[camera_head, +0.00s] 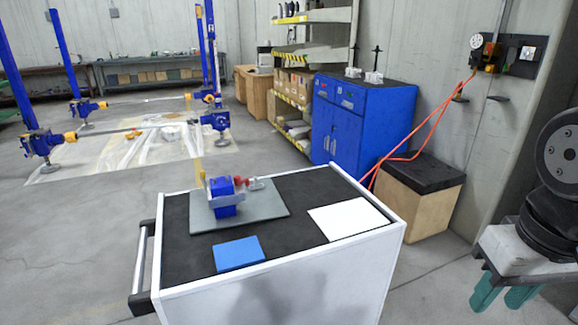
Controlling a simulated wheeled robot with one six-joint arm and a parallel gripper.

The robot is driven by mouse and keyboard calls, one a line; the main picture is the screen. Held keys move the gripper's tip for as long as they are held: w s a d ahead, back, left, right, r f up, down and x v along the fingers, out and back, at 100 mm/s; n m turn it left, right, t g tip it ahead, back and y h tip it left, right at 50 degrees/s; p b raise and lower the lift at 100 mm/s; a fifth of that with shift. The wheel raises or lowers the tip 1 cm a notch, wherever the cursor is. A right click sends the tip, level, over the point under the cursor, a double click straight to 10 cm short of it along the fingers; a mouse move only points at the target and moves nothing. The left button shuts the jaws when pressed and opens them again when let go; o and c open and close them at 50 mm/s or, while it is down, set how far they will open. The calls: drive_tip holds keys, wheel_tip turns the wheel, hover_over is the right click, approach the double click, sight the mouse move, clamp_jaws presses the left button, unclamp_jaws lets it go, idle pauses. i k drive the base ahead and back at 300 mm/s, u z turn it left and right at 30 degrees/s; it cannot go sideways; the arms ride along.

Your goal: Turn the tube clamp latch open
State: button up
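A blue tube clamp (224,200) with a grey band stands on a grey plate (268,208) on top of the cart. A small red latch (241,182) sticks out at the clamp's upper right, with a small grey part beside it. The latch's exact position is too small to tell. My gripper (499,301) is at the lower right edge, well to the right of the cart and apart from the clamp. Its two teal fingers point down with a gap between them, and nothing shows between them.
The cart (310,187) has a black top with a blue pad (239,253) in front and a white sheet (348,219) at right. A handle (142,262) is on its left side. A wooden box (420,200) and blue cabinet (362,120) stand behind.

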sight(237, 179)
drive_tip(key=i, duration=1.15)
drive_tip(key=u, duration=0.7)
